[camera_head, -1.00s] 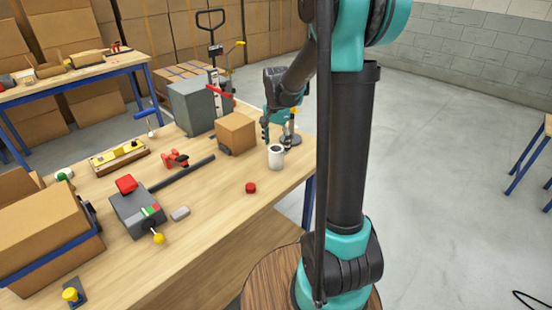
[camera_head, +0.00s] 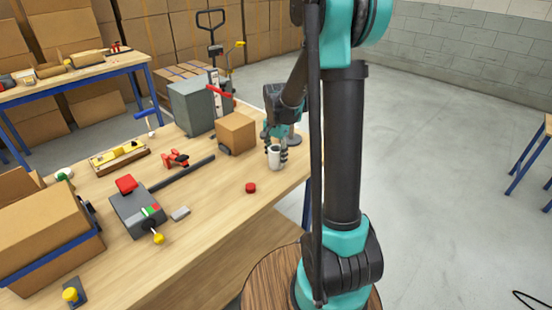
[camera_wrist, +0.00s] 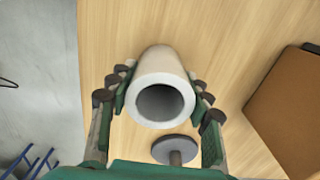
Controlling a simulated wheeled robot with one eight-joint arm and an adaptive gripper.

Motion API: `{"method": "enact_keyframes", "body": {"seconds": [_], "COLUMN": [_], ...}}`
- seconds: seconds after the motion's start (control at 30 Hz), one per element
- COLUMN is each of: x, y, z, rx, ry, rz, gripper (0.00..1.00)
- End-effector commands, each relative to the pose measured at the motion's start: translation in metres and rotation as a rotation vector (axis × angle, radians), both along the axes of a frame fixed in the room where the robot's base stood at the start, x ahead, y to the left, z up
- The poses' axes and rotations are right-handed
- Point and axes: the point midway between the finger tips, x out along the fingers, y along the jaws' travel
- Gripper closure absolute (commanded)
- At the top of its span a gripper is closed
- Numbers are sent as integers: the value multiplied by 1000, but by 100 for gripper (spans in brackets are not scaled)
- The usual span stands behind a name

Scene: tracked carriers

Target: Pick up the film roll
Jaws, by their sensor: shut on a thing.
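The film roll (camera_head: 274,158) is a pale grey-white hollow cylinder standing near the right edge of the wooden workbench. In the wrist view its open round end faces the camera, and its pale wall (camera_wrist: 160,65) shows between the fingers. My gripper (camera_head: 276,150) is around the roll from above, with one finger on each side. It also shows in the wrist view (camera_wrist: 160,98), its dark finger pads against both sides of the roll. It is shut on the roll. I cannot tell whether the roll's base is clear of the bench.
A cardboard box (camera_head: 236,132) stands just left of the roll, and a round grey stand (camera_wrist: 176,149) is close by. A red cap (camera_head: 250,188) lies in front. Further left are a grey switch box (camera_head: 135,211) and red clamp (camera_head: 175,159). Bench wood (camera_head: 225,205) around the cap is clear.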

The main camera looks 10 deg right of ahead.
Motion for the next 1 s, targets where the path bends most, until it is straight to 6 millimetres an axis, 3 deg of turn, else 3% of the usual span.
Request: {"method": "enact_keyframes", "body": {"seconds": [0.17, 0.6, 0.77, 1.0], "x": [0, 0, 0, 0], "y": [0, 0, 0, 0], "z": [0, 11, 35, 100], "rx": [0, 0, 0, 0], "ry": [0, 0, 0, 0], "rz": [0, 0, 0, 0], "gripper": [82, 83, 83, 83]}}
